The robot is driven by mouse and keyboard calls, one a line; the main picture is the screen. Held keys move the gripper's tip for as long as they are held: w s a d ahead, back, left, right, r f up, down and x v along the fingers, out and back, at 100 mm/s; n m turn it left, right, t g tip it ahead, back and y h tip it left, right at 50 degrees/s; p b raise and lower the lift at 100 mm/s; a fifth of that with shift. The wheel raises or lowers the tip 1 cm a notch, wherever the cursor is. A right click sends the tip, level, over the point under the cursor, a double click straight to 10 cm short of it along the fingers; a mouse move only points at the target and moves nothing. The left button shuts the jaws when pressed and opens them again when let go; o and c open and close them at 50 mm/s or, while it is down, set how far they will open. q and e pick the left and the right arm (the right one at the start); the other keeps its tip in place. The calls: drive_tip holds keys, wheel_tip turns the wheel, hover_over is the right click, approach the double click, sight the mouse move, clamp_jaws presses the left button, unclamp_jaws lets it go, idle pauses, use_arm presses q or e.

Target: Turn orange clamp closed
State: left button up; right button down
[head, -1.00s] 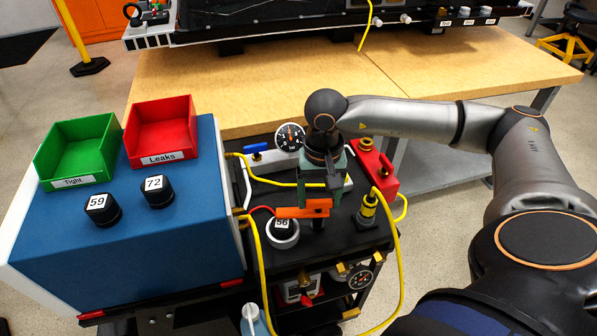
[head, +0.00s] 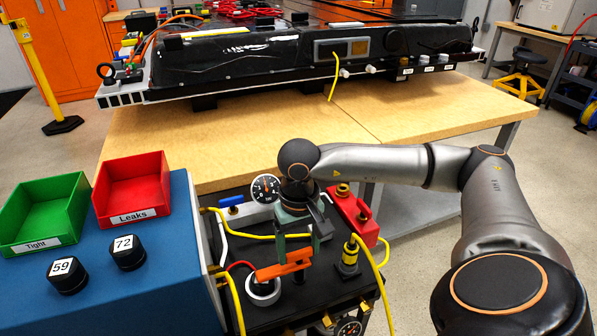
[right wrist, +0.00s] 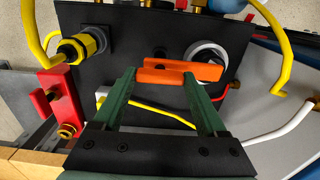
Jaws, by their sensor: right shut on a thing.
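The orange clamp (head: 286,264) is a short bar on the black cart top, tilted up to the right in the head view. In the right wrist view the clamp (right wrist: 180,71) lies across my two green fingertips. My right gripper (head: 298,248) comes down from above and is shut on the clamp, with one finger toward each end. A white ring fitting (head: 263,293) stands just in front of the clamp, partly covered by it. It also shows in the right wrist view (right wrist: 207,52). My left gripper is out of view.
A yellow-and-black fitting (head: 349,256) with a yellow hose and a red block (head: 355,214) stand close right of my gripper. A gauge (head: 265,188) is behind it. Green (head: 42,214) and red (head: 132,190) bins and two black caps sit on the blue box at left.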

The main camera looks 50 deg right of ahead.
sight(299, 251)
unclamp_jaws()
drive_tip(key=shift+r, duration=0.1)
wheel_tip(299, 251, up, 12)
drive_tip(key=p, duration=0.2)
drive_tip(key=shift+r, duration=0.2)
idle(0.6)
